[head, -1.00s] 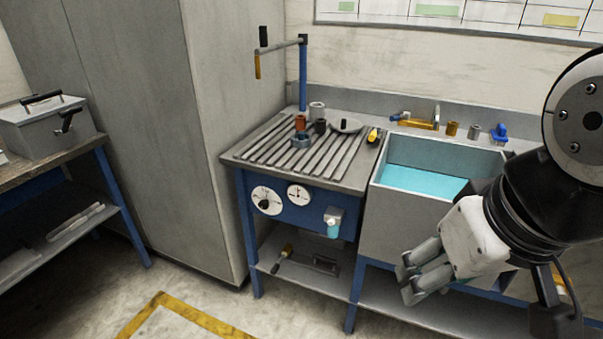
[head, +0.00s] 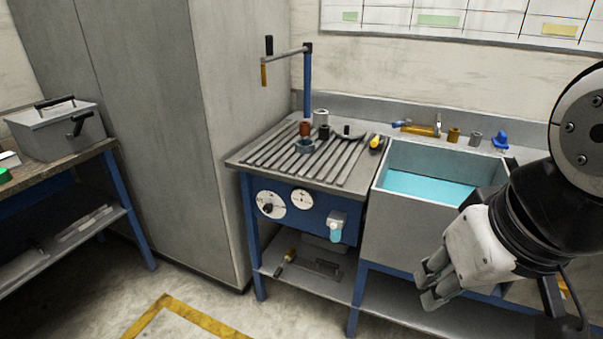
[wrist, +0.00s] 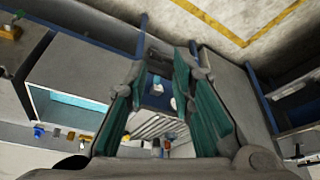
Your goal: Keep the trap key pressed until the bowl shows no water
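A small bowl (head: 336,233) with pale blue water in it hangs under a grey housing (head: 336,218) on the blue front panel of the bench, right of two round dials. I cannot make out the trap key separately at this size. My gripper (head: 430,284) is in front of the sink, to the right of and lower in the picture than the bowl, and touches neither. In the wrist view its two green-padded fingers (wrist: 163,68) stand apart with nothing between them.
The sink (head: 415,235) holds turquoise water (head: 425,187). The slatted bench top (head: 300,165) carries small cups and a yellow-handled tool (head: 376,142). A lower shelf (head: 310,275) holds tools. A toolbox (head: 55,130) stands at left. The floor before the bench is clear.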

